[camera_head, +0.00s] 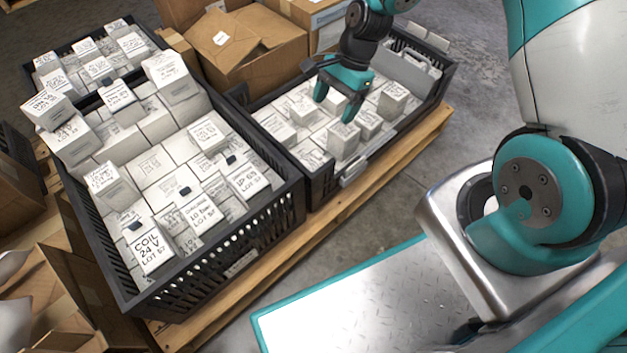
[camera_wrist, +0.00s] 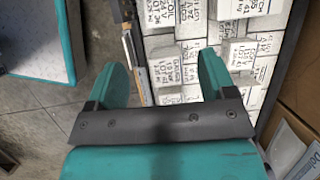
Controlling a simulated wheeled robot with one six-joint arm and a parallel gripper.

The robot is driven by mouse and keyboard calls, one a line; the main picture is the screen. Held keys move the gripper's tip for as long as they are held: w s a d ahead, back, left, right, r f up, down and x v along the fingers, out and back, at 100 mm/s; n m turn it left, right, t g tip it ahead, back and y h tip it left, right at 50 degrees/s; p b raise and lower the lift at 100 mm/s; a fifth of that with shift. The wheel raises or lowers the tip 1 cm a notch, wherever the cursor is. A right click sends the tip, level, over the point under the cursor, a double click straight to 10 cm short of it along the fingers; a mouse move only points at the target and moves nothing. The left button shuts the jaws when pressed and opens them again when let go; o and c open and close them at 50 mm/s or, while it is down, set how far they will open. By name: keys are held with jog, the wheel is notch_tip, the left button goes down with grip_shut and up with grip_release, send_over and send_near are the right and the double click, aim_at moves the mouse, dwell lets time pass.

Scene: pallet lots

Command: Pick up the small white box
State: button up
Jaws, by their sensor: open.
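Many small white boxes with black lettering fill the black crates, and I cannot tell which one the task means. My gripper (camera_head: 335,107) is open and points down over the right crate (camera_head: 322,186). A white box (camera_wrist: 166,72) shows between the fingers, nearer the right one. Whether a finger touches any box is unclear. The arm and fingers hide some boxes behind them.
The larger left crate (camera_head: 215,262) is piled with white boxes, some above its rim. Both crates stand on a wooden pallet (camera_head: 384,165). Open cardboard boxes (camera_head: 245,42) stand behind. A grey case (camera_head: 405,72) lies at the right crate's far end.

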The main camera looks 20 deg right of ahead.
aim_at(314, 161)
jog(key=shift+m, duration=0.4)
jog(key=b+x, duration=0.2)
jog(key=x, duration=0.2)
jog(key=b+x, duration=0.3)
jog(key=x, duration=0.2)
jog(key=d+b+x, duration=0.1)
jog(key=b+x, duration=0.1)
jog(key=x, duration=0.2)
jog(key=shift+w+f+b, duration=0.1)
jog(key=shift+f+b, duration=0.2)
jog(key=shift+f, duration=0.2)
jog(key=b+x, duration=0.5)
jog(key=x, duration=0.1)
jog(key=shift+a+r, duration=0.1)
jog(key=shift+a, duration=0.1)
jog(key=shift+a+r, duration=0.1)
jog(key=c, duration=0.8)
jog(key=shift+r, duration=0.15)
